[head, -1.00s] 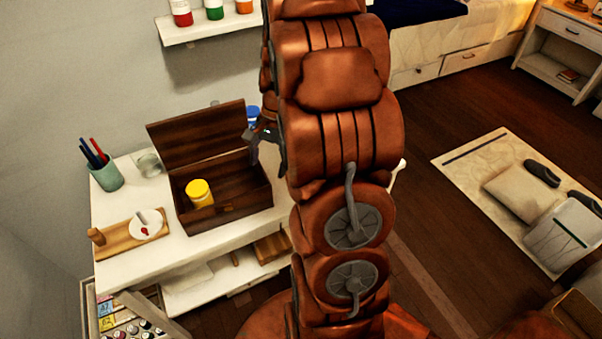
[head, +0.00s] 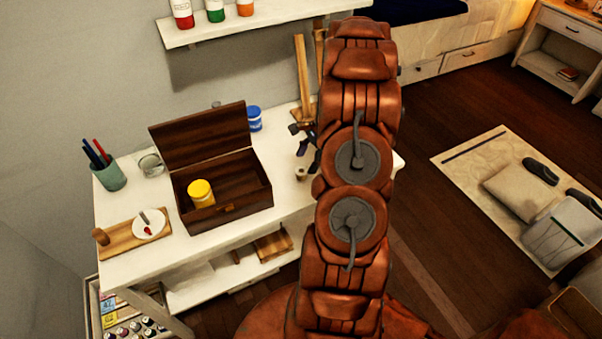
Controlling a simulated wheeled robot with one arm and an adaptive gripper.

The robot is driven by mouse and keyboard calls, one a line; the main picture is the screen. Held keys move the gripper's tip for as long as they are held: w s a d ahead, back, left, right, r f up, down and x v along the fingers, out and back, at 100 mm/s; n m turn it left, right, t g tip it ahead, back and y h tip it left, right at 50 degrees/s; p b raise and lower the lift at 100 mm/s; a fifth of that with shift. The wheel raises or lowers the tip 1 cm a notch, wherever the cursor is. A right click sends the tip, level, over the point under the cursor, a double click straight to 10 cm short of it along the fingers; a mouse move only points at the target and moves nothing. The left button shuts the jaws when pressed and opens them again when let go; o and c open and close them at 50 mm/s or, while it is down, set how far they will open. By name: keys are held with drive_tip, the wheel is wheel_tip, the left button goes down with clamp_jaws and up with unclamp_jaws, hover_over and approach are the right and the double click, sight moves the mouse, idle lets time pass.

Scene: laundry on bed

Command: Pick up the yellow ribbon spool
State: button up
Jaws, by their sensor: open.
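A small spool-shaped thing (head: 300,173) stands on the white table near my arm. It looks pale with brownish ends, and I cannot tell whether it is the yellow ribbon spool. A yellow jar-like cylinder (head: 201,193) stands inside the open wooden box (head: 238,213). My gripper (head: 302,143) shows as dark fingers at the left edge of my arm, above the table and just above the small spool-shaped thing. It is open, with nothing seen between its fingers. My arm hides part of it and the table's right part.
The box's raised lid (head: 200,138) stands at its back. A blue jar (head: 254,118) is behind it, and a wooden stand (head: 302,75) rises at the back right. A pen cup (head: 111,176), a glass (head: 150,164) and a wooden board (head: 122,241) are at the left.

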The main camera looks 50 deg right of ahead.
sight(301, 171)
drive_tip(key=shift+p+x, duration=1.25)
drive_tip(key=shift+x, duration=1.5)
drive_tip(key=shift+w+d, duration=0.1)
drive_tip(key=shift+d, duration=0.15)
drive_tip(key=c, duration=0.9)
drive_tip(key=shift+c, duration=0.2)
